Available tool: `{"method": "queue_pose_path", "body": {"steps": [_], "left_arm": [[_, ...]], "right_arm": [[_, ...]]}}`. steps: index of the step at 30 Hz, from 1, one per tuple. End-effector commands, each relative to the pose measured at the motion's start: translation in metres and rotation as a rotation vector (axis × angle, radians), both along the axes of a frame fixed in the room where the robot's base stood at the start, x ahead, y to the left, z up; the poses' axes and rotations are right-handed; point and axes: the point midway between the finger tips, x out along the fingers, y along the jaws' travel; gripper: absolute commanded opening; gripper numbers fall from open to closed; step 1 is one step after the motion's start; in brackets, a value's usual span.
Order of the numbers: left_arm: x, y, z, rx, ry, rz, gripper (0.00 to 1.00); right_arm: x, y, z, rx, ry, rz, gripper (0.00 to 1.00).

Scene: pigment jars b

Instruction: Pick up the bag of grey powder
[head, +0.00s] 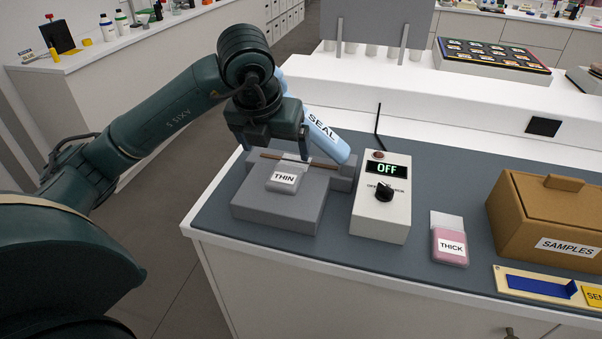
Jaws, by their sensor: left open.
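A small bag of grey powder (285,179) labelled THIN lies on the grey block of the sealer (266,213), just in front of a thin brown strip. My left gripper (272,149) is open above and slightly behind the bag, with its fingers pointing down. I see nothing between the fingers, and the gap between them and the bag is hard to judge. A light blue bar marked SEAL (322,138) slopes down to the right behind the gripper, partly hidden by it. My right gripper is not in view.
A control box (382,215) reading OFF stands right of the sealer. Further right are a pink bag (449,246) labelled THICK, a brown SAMPLES box (545,222) and a yellow tray (507,284) with a blue inset. The dark mat (330,249) is bare in front of the control box.

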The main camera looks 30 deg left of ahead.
Motion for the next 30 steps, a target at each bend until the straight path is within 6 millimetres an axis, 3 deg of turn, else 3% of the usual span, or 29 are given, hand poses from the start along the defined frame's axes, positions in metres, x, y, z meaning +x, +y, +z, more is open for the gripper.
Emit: {"method": "queue_pose_path", "body": {"steps": [3, 9, 14, 24, 30], "left_arm": [[0.008, 0.002, -0.024, -0.001, 0.009, -0.002, 0.89], [0.020, 0.004, -0.051, -0.004, 0.006, -0.005, 0.89], [0.024, 0.005, -0.059, -0.005, 0.004, -0.006, 0.89], [0.044, 0.011, -0.099, -0.004, 0.006, -0.007, 0.89], [0.046, 0.011, -0.103, -0.004, 0.002, -0.008, 0.89]], "right_arm": [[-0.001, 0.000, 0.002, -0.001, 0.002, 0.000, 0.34], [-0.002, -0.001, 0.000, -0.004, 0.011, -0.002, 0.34], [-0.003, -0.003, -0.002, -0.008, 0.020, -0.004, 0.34], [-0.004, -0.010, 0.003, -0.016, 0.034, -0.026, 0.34], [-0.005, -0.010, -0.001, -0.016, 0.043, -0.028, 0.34]]}}
